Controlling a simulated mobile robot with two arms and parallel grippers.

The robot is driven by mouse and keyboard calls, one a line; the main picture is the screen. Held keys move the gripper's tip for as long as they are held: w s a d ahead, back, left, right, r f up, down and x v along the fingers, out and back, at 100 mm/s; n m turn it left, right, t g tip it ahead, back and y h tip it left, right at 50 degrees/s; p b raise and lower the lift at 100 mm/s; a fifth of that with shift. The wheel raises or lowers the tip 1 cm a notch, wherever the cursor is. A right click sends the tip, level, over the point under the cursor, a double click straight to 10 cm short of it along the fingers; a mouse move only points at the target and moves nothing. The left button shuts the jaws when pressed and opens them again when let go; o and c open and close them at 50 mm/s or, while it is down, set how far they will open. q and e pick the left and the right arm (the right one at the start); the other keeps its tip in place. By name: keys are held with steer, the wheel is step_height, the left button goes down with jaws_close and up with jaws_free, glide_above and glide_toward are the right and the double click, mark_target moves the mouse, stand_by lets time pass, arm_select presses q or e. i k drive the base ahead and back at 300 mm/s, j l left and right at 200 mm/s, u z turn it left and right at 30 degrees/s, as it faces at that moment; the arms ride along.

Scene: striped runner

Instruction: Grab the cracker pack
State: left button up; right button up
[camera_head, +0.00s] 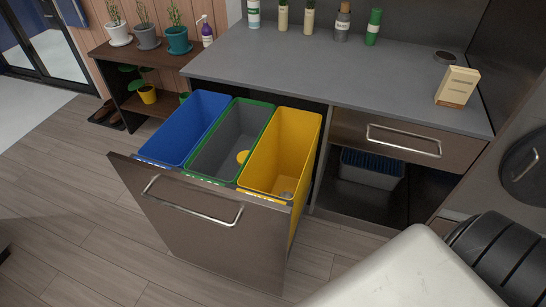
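A small upright box in cream and tan (457,87), which looks like the cracker pack, stands on the right end of the grey counter (330,75). Its printing is too small to read. Neither gripper shows in the head view. A white rounded part and a black ribbed part at the lower right look like my own arm. No gripper is seen touching the box.
A pulled-out drawer (205,225) with blue (185,125), grey (222,140) and yellow (280,150) bins juts out before the counter. Several bottles stand along the counter's back. A dark round item (445,57) lies behind the box. The counter's middle is clear.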

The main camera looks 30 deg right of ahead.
mark_target(458, 84)
steer(key=z, duration=2.15)
steer(key=i+l+u, duration=0.55)
steer(key=l, duration=0.2)
